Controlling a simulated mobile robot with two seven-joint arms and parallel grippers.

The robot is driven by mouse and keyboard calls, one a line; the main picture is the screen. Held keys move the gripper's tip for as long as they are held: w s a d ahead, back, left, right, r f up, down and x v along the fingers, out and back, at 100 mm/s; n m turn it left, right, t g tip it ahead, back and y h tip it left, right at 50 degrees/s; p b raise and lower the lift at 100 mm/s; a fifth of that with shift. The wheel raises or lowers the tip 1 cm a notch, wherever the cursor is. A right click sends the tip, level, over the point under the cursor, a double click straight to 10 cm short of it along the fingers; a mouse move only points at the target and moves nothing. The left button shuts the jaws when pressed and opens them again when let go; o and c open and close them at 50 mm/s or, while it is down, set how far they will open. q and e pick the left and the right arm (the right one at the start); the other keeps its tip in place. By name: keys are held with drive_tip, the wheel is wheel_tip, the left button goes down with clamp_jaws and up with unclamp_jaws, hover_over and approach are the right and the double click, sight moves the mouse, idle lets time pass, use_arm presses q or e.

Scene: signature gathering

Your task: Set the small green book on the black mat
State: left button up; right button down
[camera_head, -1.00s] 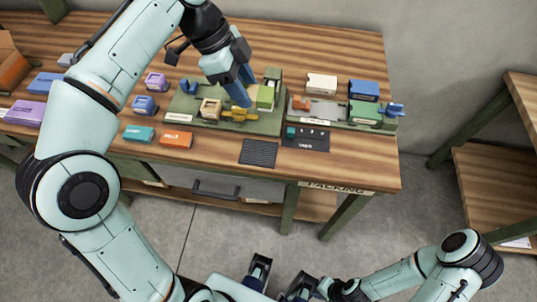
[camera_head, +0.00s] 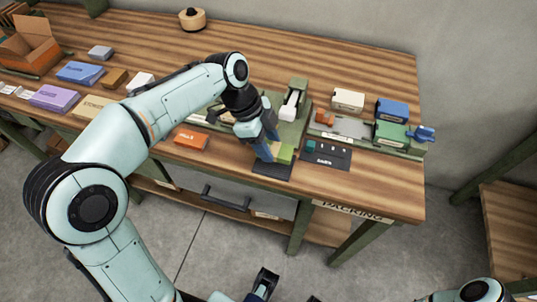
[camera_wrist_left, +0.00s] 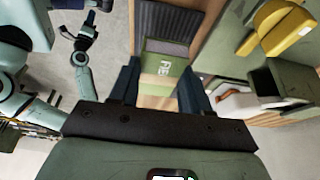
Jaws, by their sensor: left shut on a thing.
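My left gripper (camera_head: 268,152) is shut on the small green book (camera_head: 285,154). The book hangs between the fingers low over the black mat (camera_head: 271,171), which lies near the table's front edge. In the left wrist view the book (camera_wrist_left: 165,64) shows pale lettering, partly cut off, between the two fingers (camera_wrist_left: 160,88). The ribbed mat (camera_wrist_left: 168,24) shows just beyond it. I cannot tell whether the book touches the mat. What seems to be my right gripper (camera_wrist_left: 85,38) is small at the upper left of the wrist view; its jaws are unclear.
A dark label tray (camera_head: 326,154) lies right of the mat. Behind stands a green rack (camera_head: 292,128) with a white stamp-like piece. An orange box (camera_head: 190,139) lies to the left. Blue (camera_head: 392,110) and green (camera_head: 391,133) blocks stand at the right.

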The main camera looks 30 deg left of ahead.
use_arm(q)
drive_tip(key=shift+f+b, duration=0.45)
drive_tip(key=shift+f, duration=1.8)
drive_tip(key=shift+f, duration=0.2)
drive_tip(key=o, duration=1)
drive_tip(key=shift+o, duration=0.2)
drive_tip(key=shift+r, duration=0.1)
